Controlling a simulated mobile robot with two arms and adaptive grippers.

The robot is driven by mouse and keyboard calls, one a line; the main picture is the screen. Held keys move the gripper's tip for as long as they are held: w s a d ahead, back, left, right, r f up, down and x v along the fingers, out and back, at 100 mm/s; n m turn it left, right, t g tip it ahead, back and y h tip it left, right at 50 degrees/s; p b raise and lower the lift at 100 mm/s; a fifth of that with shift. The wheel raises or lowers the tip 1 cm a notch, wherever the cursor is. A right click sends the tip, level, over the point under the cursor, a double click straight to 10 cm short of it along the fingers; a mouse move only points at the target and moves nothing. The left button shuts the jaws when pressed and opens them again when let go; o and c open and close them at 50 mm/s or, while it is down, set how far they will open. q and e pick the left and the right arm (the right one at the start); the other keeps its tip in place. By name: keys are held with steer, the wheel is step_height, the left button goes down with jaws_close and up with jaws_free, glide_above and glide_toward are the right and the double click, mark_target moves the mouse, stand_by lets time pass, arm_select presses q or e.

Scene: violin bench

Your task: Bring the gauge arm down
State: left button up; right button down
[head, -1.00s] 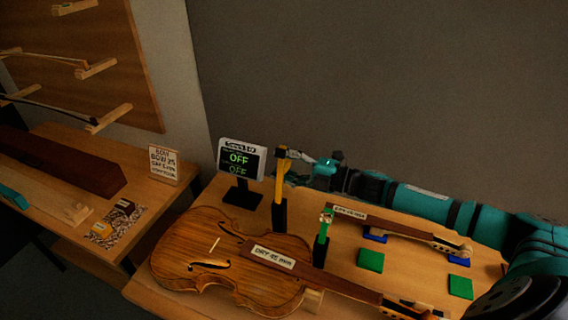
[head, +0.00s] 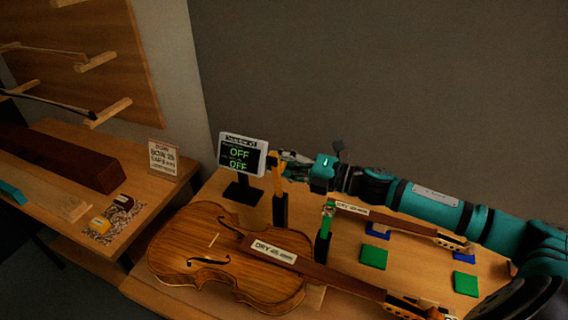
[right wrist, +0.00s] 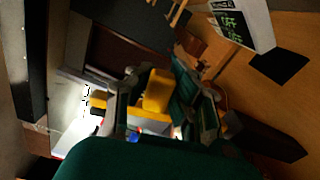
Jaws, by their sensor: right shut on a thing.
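The yellow gauge arm (head: 277,172) stands nearly upright on a black post (head: 280,209) behind the violin (head: 215,255), beside the display. My right gripper (head: 284,158) reaches in from the right and is shut on the gauge arm near its top. The right wrist view shows the yellow part (right wrist: 157,90) between the fingers. The fingers hide the top of the arm in the head view. The display (head: 241,154) reads OFF on two lines. My left gripper is not identifiable in these views.
A green-topped post (head: 326,220) stands close to the violin's right side, below my right arm. A second neck (head: 400,227) lies behind, with green pads (head: 373,257) nearby. A side bench (head: 150,190) at left holds a sign (head: 162,157) and small blocks.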

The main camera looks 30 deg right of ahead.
steer(key=shift+s+a+n, duration=0.3)
steer(key=shift+a+n, duration=0.1)
steer(key=shift+n, duration=0.2)
steer(key=c, duration=1.1)
jaws_free()
steer(key=v, duration=1.2)
steer(key=shift+d, duration=0.1)
steer(key=shift+c, duration=0.5)
